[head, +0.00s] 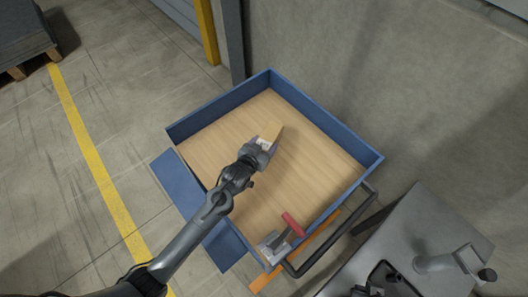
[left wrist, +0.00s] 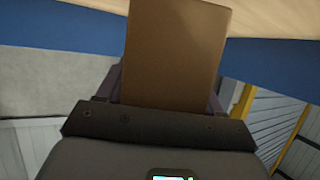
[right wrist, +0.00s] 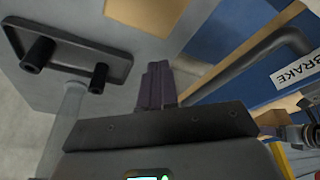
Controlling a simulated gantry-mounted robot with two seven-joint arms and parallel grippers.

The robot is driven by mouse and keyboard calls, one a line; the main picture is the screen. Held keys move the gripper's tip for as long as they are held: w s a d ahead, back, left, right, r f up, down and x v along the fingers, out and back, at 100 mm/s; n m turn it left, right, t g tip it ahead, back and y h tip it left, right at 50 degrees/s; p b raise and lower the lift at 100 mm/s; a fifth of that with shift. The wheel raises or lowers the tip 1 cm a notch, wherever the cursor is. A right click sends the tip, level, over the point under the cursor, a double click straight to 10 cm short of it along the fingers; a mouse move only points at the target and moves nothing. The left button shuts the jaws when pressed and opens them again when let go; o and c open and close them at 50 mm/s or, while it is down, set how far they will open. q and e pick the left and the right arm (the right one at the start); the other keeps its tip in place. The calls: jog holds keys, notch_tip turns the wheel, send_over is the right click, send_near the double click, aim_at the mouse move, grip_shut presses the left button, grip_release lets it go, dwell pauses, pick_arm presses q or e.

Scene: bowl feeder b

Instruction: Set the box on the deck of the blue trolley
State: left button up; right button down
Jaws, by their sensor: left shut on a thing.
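The box is tan with a pale label (head: 273,132), and my left gripper (head: 266,146) is shut on it over the middle of the trolley's wooden deck (head: 225,150). The box (left wrist: 175,55) stands out between the fingers in the left wrist view, tilted in the head view. I cannot tell whether it touches the deck. The blue trolley (head: 325,130) has low walls, with its near-left side folded down. My right gripper (right wrist: 157,85) shows in the right wrist view with its fingers together and nothing visible between them, near the trolley's dark handle bar (right wrist: 245,65).
A red-handled lever (head: 292,224) on a metal plate sits at the deck's near corner. A BRAKE label (right wrist: 300,65) shows by the handle. A grey cabinet (head: 420,230) stands at the lower right. The deck around the box is otherwise clear.

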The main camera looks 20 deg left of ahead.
pick_arm(q)
jog(key=shift+f+b, duration=0.5)
jog(key=shift+f, duration=1.35)
pick_arm(e)
jog(key=shift+d+f, duration=0.1)
jog(key=shift+f, duration=0.5)
pick_arm(q)
jog(key=shift+f, duration=0.15)
jog(key=o, duration=1.4)
jog(key=shift+f, duration=0.1)
